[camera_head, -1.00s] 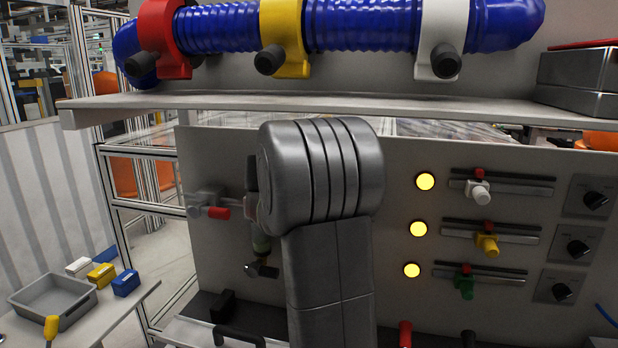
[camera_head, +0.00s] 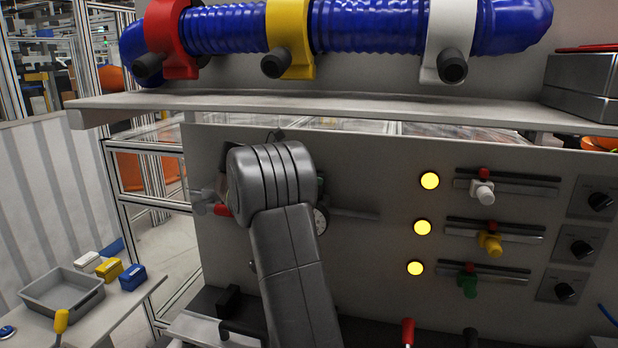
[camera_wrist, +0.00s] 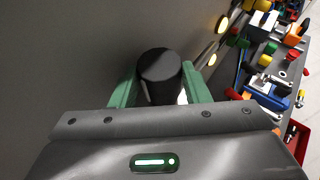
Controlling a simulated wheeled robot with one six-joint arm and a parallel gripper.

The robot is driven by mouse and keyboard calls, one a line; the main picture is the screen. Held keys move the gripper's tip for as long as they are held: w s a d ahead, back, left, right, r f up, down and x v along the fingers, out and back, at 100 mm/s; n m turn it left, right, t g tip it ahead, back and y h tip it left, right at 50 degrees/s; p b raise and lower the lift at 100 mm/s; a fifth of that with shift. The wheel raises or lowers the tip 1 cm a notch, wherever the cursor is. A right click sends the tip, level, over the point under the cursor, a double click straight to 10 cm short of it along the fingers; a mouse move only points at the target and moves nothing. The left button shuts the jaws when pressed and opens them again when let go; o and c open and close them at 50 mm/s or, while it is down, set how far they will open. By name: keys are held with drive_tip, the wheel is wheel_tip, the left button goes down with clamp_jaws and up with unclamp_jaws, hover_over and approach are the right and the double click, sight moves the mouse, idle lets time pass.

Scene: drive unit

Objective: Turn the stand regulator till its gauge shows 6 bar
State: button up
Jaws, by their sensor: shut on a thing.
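In the wrist view, my gripper (camera_wrist: 161,90) has its green fingers on both sides of a black round knob (camera_wrist: 160,66), the regulator's, and is shut on it. The knob stands out from the grey panel. In the head view my own arm hides the gripper and the knob. A round gauge (camera_head: 320,219) with a pale face peeks out at the right edge of my arm. Its needle and reading cannot be made out.
Yellow lamps (camera_head: 422,228) and small valves (camera_head: 489,243) on rails sit on the panel to the right, with black dials (camera_head: 581,248) beyond. A shelf (camera_head: 330,105) runs above my arm. A red-handled fitting (camera_head: 222,210) is close on the left.

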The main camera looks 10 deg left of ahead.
idle(0.4)
drive_tip(key=o, duration=1)
drive_tip(key=shift+s+r, duration=0.1)
drive_tip(key=shift+d+r, duration=0.1)
